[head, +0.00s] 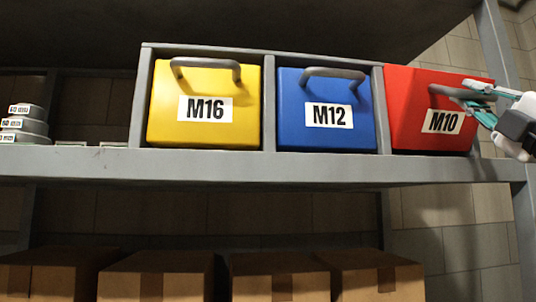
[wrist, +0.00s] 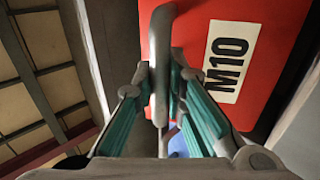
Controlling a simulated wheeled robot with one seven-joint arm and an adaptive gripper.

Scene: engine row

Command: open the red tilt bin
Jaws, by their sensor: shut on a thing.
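The red tilt bin (head: 408,120), labelled M10, sits at the right end of the row on the grey shelf in the head view. Its grey handle (head: 440,90) is at the top of its front. My gripper (head: 480,100) reaches in from the right, its fingers at the handle. In the wrist view the red bin front (wrist: 190,40) fills the upper right, and the handle (wrist: 159,50) runs down between the two teal-padded fingers of my gripper (wrist: 161,92), which is shut on it. The bin's front looks upright or only slightly tilted; I cannot tell exactly.
A blue M12 bin (head: 352,133) and a yellow M16 bin (head: 165,125) stand to the left, split by grey dividers. A grey post (head: 497,50) rises beside the red bin. Cardboard boxes (head: 160,263) sit on the level below.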

